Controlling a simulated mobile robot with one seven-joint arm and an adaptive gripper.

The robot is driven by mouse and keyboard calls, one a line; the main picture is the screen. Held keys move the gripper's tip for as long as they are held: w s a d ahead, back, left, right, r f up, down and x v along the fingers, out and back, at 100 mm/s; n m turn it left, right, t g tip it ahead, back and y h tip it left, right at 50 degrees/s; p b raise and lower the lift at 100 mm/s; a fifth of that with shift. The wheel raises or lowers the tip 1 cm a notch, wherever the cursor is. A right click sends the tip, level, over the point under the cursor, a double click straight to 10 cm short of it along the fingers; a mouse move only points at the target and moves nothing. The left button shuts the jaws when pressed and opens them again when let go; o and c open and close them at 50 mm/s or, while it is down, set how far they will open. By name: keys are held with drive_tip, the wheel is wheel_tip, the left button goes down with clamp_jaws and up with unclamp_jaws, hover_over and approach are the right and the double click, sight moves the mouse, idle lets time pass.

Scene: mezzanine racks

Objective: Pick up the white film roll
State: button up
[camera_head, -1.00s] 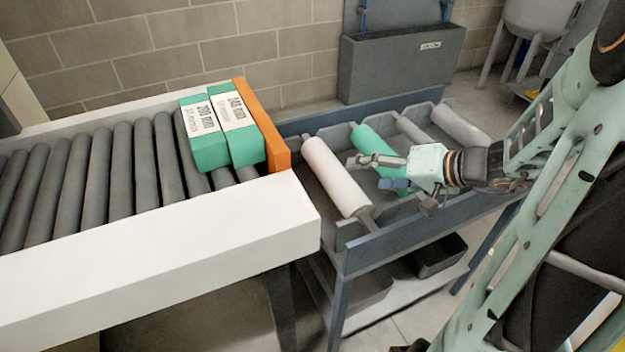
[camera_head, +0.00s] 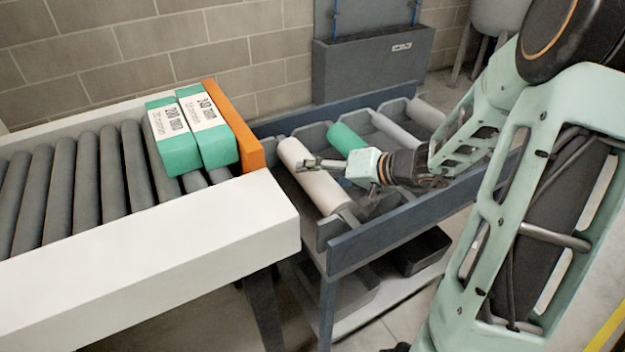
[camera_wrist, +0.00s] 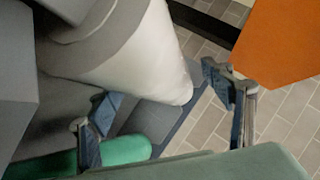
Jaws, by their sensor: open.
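The white film roll (camera_head: 318,188) lies in the leftmost slot of the blue-grey rack (camera_head: 425,207). My gripper (camera_head: 322,165) is above the roll, with one finger seen across its upper middle part. In the wrist view the white roll (camera_wrist: 140,62) lies beyond my open gripper (camera_wrist: 160,92), between the lines of the two fingers. One finger is left of the roll and the other right of its end. The jaws hold nothing. I cannot tell whether a finger touches the roll.
A green roll (camera_head: 345,139) lies just right of the white one, and grey rolls (camera_head: 395,129) lie further right. Left of the rack is a roller conveyor (camera_head: 150,245) with two green-and-white boxes (camera_head: 190,135) and an orange end stop (camera_head: 236,130). A brick wall stands behind.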

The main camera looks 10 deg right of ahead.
drive_tip(key=shift+w+a+f, duration=0.15)
drive_tip(key=shift+w+a, duration=0.1)
drive_tip(key=shift+c, duration=0.4)
clamp_jaws()
